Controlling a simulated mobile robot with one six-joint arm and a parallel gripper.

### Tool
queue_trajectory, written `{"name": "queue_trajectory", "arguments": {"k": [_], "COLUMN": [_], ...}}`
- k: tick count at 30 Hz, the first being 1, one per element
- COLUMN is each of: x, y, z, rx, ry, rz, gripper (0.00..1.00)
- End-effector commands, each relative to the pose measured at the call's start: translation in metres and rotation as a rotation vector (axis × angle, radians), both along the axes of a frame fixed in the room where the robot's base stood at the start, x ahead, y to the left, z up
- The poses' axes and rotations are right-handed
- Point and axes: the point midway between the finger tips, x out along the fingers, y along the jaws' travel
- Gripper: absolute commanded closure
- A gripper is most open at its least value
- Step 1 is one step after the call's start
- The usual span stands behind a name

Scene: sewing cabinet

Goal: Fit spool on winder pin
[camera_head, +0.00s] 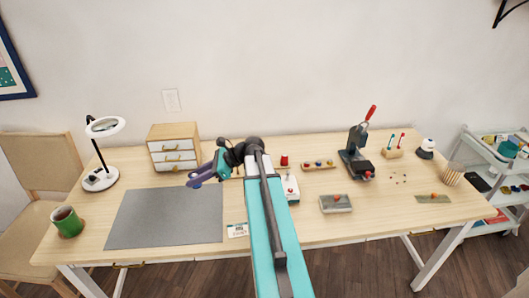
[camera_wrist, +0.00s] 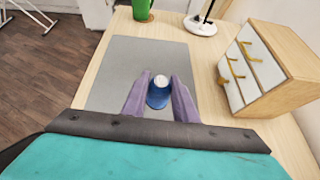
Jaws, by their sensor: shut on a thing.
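My gripper (camera_wrist: 158,88) is shut on a blue spool (camera_wrist: 157,97) with a pale top, held between its two purple fingers. In the head view my gripper (camera_head: 193,182) is above the back right part of the grey mat, in front of the small drawer cabinet. I cannot make out the spool in that view. A small white device (camera_head: 293,190), which looks like the winder, stands right of my gripper. My arm partly hides it, and its pin is too small to tell clearly. A red spool (camera_head: 284,160) stands behind it.
The grey mat (camera_head: 150,220) is bare. The drawer cabinet (camera_head: 172,147) stands close behind my gripper. A ring lamp (camera_head: 100,178) and green mug (camera_head: 67,222) are at left. A press (camera_head: 357,155), grey block (camera_head: 335,203) and wooden bead strip (camera_head: 318,165) are right.

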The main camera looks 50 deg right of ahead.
Motion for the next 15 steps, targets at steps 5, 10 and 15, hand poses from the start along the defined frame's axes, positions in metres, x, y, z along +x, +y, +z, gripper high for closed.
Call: {"name": "queue_trajectory", "arguments": {"k": [5,10,15], "x": [-0.016,-0.037,-0.064], "y": [-0.062,-0.114,-0.166], "z": [0.008,0.013,0.018], "rx": [0.002,0.004,0.007], "ry": [0.001,-0.001,-0.005], "rz": [-0.038,-0.069,-0.101], "gripper": [0.95,0.95,0.95]}}
